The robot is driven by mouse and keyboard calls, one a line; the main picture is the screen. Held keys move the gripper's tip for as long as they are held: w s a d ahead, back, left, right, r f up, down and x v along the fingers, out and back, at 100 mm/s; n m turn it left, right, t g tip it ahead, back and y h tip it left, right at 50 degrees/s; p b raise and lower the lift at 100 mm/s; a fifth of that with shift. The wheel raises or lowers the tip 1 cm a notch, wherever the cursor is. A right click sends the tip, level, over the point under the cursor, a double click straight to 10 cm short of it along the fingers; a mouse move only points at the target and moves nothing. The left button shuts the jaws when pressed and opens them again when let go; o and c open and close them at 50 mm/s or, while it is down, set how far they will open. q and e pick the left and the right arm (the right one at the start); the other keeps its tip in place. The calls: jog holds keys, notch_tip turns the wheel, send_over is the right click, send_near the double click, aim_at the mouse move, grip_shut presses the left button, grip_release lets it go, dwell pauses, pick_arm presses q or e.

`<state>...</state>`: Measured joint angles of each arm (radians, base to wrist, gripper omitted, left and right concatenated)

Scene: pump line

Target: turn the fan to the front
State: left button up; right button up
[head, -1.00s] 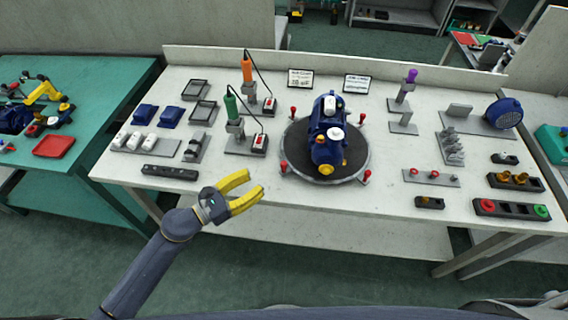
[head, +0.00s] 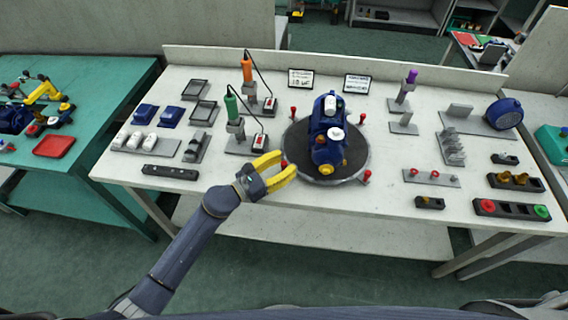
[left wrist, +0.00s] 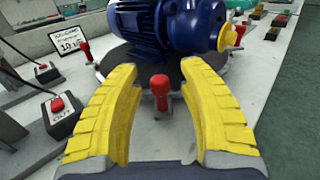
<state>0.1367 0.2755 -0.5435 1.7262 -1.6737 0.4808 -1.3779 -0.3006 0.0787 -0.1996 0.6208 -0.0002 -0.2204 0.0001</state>
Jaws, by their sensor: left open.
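A blue pump (head: 327,130) stands on a round dark turntable (head: 352,160) in the middle of the white table. A yellow shaft end of the pump (head: 326,170) points to the front of the table. Red-topped posts (head: 367,175) stand around the turntable's rim. My left gripper (head: 283,165) is open at the turntable's front left edge. In the left wrist view its yellow fingers (left wrist: 160,100) lie either side of a red post (left wrist: 160,88), with gaps visible. The pump (left wrist: 165,22) rises behind that post. No separate fan can be made out. My right gripper is out of view.
Orange and green screwdrivers (head: 231,104) stand in holders left of the turntable, by red-button switch boxes (head: 259,143). A dark bar (head: 170,172) lies at the front left. Small fixtures (head: 431,178) stand to the right. The front middle table is clear.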

pick_arm(q)
grip_shut()
dwell(0.3)
dwell(0.3)
